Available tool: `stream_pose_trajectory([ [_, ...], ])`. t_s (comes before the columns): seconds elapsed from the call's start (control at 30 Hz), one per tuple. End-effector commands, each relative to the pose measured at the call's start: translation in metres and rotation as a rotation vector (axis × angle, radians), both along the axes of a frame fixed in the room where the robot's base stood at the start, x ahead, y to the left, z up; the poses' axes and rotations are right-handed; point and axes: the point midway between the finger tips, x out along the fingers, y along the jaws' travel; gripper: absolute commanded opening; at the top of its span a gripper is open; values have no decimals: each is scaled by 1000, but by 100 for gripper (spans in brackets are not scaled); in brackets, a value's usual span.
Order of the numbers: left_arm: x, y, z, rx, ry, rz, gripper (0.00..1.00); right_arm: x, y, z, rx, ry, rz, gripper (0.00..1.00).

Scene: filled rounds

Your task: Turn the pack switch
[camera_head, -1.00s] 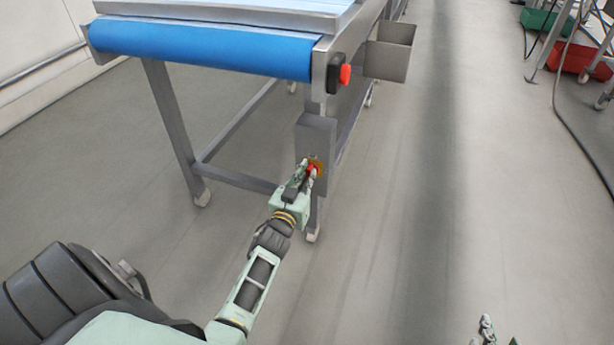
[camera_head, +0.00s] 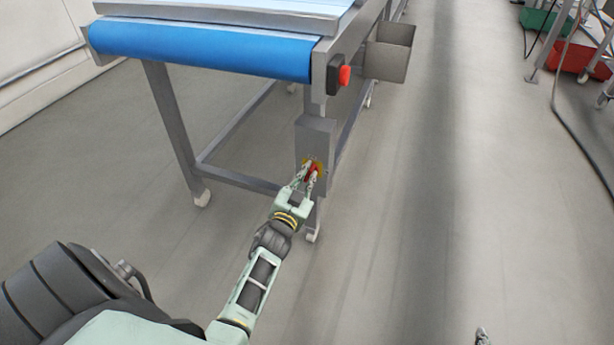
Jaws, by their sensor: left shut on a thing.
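The pack switch (camera_head: 313,167) is a red handle on a yellow plate. It sits on the front of a grey box (camera_head: 314,137) fixed to the conveyor's near right leg. My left gripper (camera_head: 309,175) reaches up to it from below and is shut on the red handle, which is partly hidden between the fingers. The exact angle of the handle is hard to tell. Only a small tip of my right gripper (camera_head: 482,336) shows at the bottom edge, so its fingers cannot be judged.
The conveyor (camera_head: 200,50) has a blue belt end and steel legs on casters. A red button (camera_head: 344,75) on a dark housing and a grey bin (camera_head: 389,52) are at its right side. Green and red crates (camera_head: 577,57) stand far right. The floor between is clear.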

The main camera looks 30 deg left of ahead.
Motion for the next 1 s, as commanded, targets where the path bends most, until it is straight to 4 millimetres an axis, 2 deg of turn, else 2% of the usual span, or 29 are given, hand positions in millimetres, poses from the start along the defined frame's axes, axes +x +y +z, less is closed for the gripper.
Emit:
stream_pose_trajectory([
  [0.4, 0, -1, -2, 178, 46, 0, 0, -3, -1, -1, -4, 15, -1, 40],
  [0.9, 0, -1, -2, 197, 51, 0, 0, -3, -1, -2, -4, 16, -1, 40],
  [0.93, 0, -1, -2, 197, 51, 0, 13, -4, -1, -3, -4, 17, -1, 40],
  [1.0, 0, -1, -2, 197, 51, 0, 19, -4, -1, -3, -4, 18, -1, 40],
])
